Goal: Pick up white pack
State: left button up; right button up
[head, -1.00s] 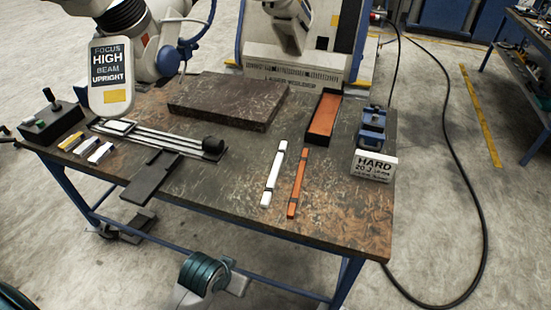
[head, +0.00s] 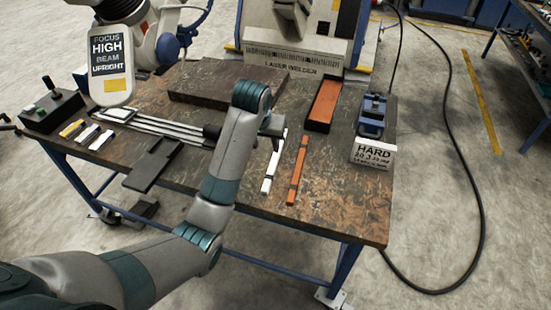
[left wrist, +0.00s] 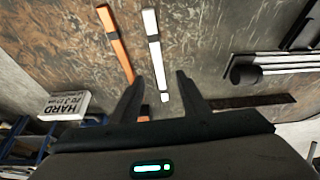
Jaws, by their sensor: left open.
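A long narrow white pack (head: 268,178) lies on the worn dark workbench (head: 340,210). My left forearm and gripper (head: 272,128) cover its far part in the head view. In the left wrist view the white pack (left wrist: 153,45) runs lengthwise up the picture, between and beyond the fingertips. My left gripper (left wrist: 158,85) is open and empty, with its two fingers spread either side of the pack's line. I cannot tell its exact height above the pack. My right gripper does not show.
A similar orange pack (head: 297,172) lies close beside the white one. Nearby are an orange-lined tray (head: 323,103), a blue device (head: 371,117) with a "HARD" sign (head: 372,154), a dark slab (head: 205,82), a rail fixture (head: 165,127) and small packs (head: 87,134).

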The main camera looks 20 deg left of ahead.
pick_arm(q)
jog(key=shift+w+r, duration=0.75)
jog(key=shift+r, duration=0.25)
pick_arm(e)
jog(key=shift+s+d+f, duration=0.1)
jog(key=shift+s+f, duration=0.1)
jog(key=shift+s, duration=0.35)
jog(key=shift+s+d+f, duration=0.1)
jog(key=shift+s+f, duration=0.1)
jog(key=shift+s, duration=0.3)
pick_arm(q)
jog(key=p, duration=0.3)
send_near(275, 157)
jog(key=shift+a+f, duration=0.2)
jog(key=shift+f, duration=0.75)
jog(key=shift+w+f, duration=0.25)
jog(key=shift+f, duration=0.45)
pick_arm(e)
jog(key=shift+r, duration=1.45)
pick_arm(q)
jog(key=shift+w, duration=0.1)
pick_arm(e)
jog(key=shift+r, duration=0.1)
